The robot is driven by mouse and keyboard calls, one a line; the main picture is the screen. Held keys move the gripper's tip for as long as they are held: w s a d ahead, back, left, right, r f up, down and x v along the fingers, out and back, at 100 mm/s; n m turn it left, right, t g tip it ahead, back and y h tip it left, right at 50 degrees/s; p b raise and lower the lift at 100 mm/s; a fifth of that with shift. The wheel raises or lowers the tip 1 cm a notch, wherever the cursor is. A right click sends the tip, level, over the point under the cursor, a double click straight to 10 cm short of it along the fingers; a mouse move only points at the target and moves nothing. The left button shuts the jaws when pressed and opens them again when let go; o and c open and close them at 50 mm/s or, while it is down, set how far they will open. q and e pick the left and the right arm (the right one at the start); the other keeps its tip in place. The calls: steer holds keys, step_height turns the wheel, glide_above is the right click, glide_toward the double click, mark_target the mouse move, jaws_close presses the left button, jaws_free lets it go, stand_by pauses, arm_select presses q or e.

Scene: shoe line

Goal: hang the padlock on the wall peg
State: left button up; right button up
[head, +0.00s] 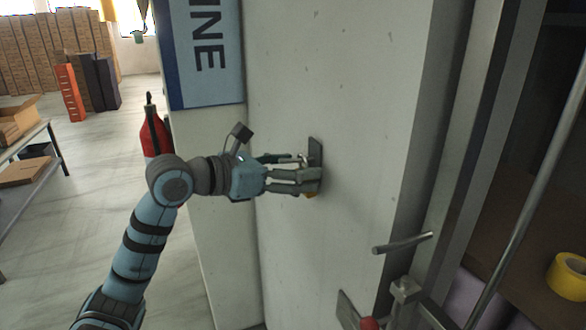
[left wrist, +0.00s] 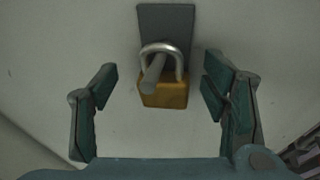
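The padlock (left wrist: 165,92), with a brass-coloured body and a silver shackle, hangs on the wall peg (left wrist: 153,74) in the left wrist view. The shackle loops over the grey peg, which sticks out from a dark plate (left wrist: 165,22) on the wall. In the head view the plate (head: 316,148) shows beside my fingers, and only a bit of the padlock (head: 310,195) shows below them. My right gripper is not in view.
The pale wall (head: 350,100) is flat around the peg plate. A red fire extinguisher (head: 154,130) stands behind my left arm. A blue sign (head: 206,52) is above it.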

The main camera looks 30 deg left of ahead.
arm_select(q)
steer(key=v, duration=0.7)
steer(key=shift+s, duration=0.2)
